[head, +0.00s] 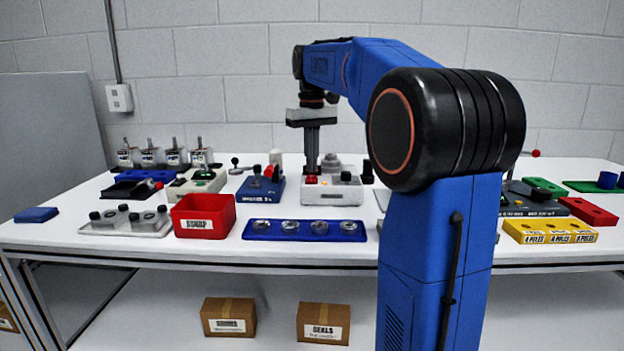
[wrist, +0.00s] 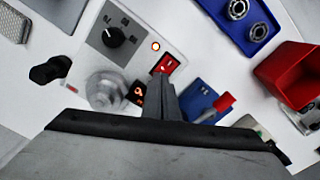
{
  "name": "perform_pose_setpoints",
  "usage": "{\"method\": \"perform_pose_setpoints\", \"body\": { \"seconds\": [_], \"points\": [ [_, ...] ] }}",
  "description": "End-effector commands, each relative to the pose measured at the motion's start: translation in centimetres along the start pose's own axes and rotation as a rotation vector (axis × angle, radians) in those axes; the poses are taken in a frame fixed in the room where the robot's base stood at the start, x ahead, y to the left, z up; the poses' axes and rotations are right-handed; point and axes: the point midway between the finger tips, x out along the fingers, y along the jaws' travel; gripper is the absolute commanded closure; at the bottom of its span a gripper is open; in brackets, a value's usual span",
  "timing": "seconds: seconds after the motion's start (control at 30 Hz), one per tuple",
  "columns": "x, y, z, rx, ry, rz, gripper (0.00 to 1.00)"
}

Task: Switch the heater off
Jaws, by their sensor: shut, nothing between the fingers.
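The heater (head: 345,197) is a pale box near the middle of the table. In the head view red also shows on the heater's top (head: 311,180), just below my fingers. My gripper (head: 312,168) points straight down there, its fingers shut and empty. In the wrist view the fingertips (wrist: 162,80) lie right beside the rocker and cover part of its lower edge. I cannot tell whether they touch it.
A blue device with a red lever (head: 262,187) stands left of the heater. A blue tray of metal rings (head: 260,235) lies in front, with a red scrap bin (head: 205,217) to its left.

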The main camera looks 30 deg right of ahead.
Motion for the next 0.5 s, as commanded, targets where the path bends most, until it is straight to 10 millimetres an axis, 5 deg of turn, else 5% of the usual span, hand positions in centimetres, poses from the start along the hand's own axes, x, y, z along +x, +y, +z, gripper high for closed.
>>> {"method": "perform_pose_setpoints", "body": {
  "seconds": [0.5],
  "points": [
    [0.36, 0.00, -0.02, 0.000, 0.001, 0.000, 1.00]
  ]
}}
